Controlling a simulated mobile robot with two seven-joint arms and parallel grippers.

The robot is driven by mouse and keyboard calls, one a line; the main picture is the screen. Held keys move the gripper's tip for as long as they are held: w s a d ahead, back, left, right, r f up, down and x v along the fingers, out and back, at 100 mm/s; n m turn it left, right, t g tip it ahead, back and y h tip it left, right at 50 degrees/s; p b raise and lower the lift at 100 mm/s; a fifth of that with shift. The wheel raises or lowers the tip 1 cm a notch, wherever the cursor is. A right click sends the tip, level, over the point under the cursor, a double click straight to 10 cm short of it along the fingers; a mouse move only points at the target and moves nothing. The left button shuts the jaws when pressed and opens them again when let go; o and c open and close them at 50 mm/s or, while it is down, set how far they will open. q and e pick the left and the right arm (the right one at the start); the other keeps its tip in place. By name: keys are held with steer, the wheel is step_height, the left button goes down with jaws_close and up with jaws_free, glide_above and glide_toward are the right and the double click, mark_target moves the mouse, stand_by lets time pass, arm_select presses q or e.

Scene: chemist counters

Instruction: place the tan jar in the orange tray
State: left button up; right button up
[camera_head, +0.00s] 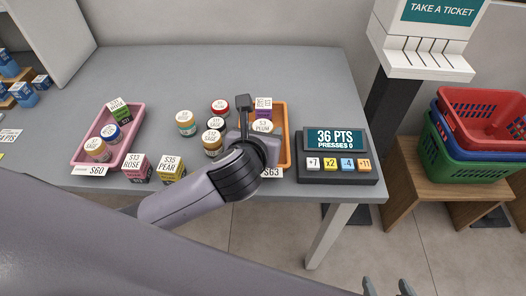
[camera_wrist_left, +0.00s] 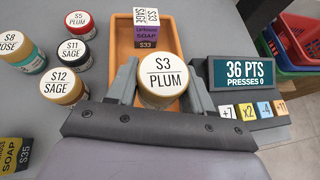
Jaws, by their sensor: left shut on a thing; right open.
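My left gripper (camera_wrist_left: 162,88) is shut on a white-lidded jar marked S3 PLUM (camera_wrist_left: 163,76), one finger on each side. The jar's side is mostly hidden under its lid, with a tan edge showing. It is at the near part of the orange tray (camera_wrist_left: 177,38); whether it touches the tray floor I cannot tell. In the head view the orange tray (camera_head: 286,131) is partly covered by my left arm and gripper. My right gripper (camera_head: 387,287) is open and empty at the bottom edge, well short of the counter.
A purple soap box (camera_wrist_left: 148,34) stands in the tray's far part. Several jars, including gold-sided S12 SAGE (camera_wrist_left: 63,88), stand just left. A pink tray (camera_head: 133,126) holds jars and a box. A points display (camera_head: 334,140) stands right of the orange tray.

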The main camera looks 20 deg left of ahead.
arm_select(q)
step_height(320, 180, down, 5)
steer(key=shift+r+b, duration=0.1)
steer(key=shift+b, duration=0.45)
steer(key=shift+f, duration=0.35)
steer(key=o, duration=0.8)
steer(key=shift+f, duration=0.1)
